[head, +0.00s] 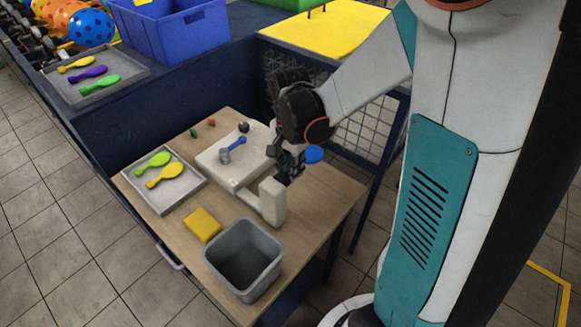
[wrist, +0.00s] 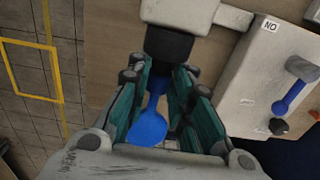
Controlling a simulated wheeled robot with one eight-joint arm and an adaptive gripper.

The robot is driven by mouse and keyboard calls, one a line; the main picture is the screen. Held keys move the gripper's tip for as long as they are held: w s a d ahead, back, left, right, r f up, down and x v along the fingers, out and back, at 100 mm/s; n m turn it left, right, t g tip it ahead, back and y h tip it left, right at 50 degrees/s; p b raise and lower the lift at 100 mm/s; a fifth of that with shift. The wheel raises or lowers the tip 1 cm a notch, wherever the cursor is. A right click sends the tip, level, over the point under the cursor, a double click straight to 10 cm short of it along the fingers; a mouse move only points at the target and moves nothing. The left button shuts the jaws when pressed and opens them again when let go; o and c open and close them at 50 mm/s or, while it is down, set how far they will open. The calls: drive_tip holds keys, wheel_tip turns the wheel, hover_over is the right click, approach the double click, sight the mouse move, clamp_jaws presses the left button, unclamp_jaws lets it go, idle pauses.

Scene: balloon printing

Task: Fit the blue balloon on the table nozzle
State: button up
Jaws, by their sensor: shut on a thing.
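The blue balloon (wrist: 148,128) lies between the teal fingers of my gripper (wrist: 160,82) in the wrist view. Its round end points toward the palm and its narrow neck runs toward the black nozzle tip (wrist: 168,48). Whether the neck touches or covers the tip cannot be told. In the head view, the blue round end (head: 314,155) sticks out to the right of my gripper (head: 291,163). The gripper is shut on the balloon, just above the pale nozzle stand (head: 271,200), and hides the nozzle's top.
On the wooden table (head: 318,215) are a grey bin (head: 243,287), a yellow block (head: 202,225) and a tray (head: 190,193) with green and yellow balloons. A pale machine (head: 215,165) bears a blue handle-like piece (head: 235,145). A blue crate (head: 185,35) stands behind.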

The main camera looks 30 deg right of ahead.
drive_tip(key=shift+w+d, duration=0.25)
drive_tip(key=shift+d, duration=0.3)
drive_tip(key=shift+s+a+b, duration=0.2)
drive_tip(key=shift+a+b, duration=0.1)
drive_tip(key=shift+a, duration=0.25)
idle(2.8)
drive_tip(key=shift+w+d, duration=0.25)
drive_tip(key=shift+d, duration=0.35)
drive_tip(key=shift+d, duration=0.15)
drive_tip(key=shift+w+d, duration=0.25)
drive_tip(key=shift+d, duration=0.4)
drive_tip(key=shift+w+d, duration=0.25)
drive_tip(key=shift+d, duration=0.35)
drive_tip(key=s+a+r+p, duration=0.2)
drive_tip(key=s+r+p, duration=0.6)
drive_tip(key=s+r, duration=0.2)
